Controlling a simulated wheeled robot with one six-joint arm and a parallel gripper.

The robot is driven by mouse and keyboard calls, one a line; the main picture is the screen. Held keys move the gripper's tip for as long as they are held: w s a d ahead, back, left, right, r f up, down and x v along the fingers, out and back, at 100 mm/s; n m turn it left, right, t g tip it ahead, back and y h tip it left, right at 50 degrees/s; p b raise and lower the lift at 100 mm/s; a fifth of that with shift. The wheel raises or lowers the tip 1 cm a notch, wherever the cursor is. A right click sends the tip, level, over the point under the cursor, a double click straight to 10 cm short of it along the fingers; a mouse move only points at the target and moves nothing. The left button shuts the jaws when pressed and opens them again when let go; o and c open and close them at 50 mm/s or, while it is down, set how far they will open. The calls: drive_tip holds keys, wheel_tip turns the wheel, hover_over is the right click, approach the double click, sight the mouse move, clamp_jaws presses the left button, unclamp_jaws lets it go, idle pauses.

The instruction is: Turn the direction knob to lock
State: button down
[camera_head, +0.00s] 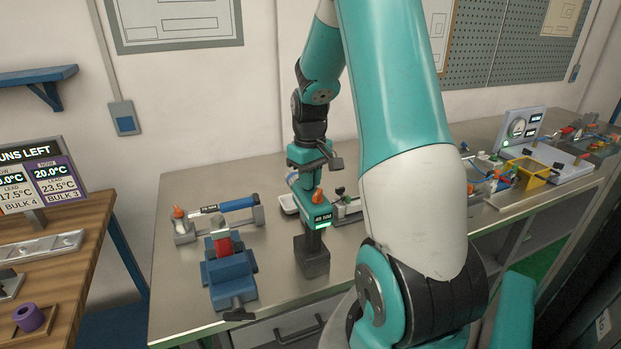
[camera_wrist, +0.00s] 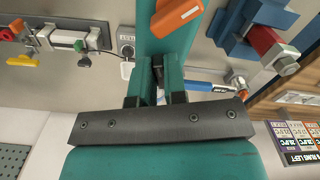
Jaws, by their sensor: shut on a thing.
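A teal upright tool (camera_head: 316,212) with a small lit display and a dark grey base (camera_head: 312,258) stands on the steel bench. An orange part sits on it near the top; it also shows in the wrist view (camera_wrist: 176,14). My gripper (camera_wrist: 158,72) is over the tool's upper end, with its teal fingers shut on a small dark part, seemingly the direction knob (camera_wrist: 158,66). The fingers hide most of that part, so its set position cannot be read. In the head view my gripper (camera_head: 303,175) points down at the tool.
A blue vise (camera_head: 229,272) with a red piece stands left of the tool. A blue-handled tool on a rest (camera_head: 230,206) lies behind it. A grey gauge panel (camera_head: 521,132) is farther right.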

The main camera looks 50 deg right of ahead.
drive_tip(key=shift+m, duration=1.8)
drive_tip(key=c, duration=1.2)
unclamp_jaws()
drive_tip(key=shift+o, duration=0.2)
drive_tip(key=shift+r, duration=0.1)
wheel_tip(320, 180, up, 17)
drive_tip(key=b, duration=0.2)
drive_tip(key=shift+r+b, duration=0.2)
drive_tip(key=shift+b, duration=0.2)
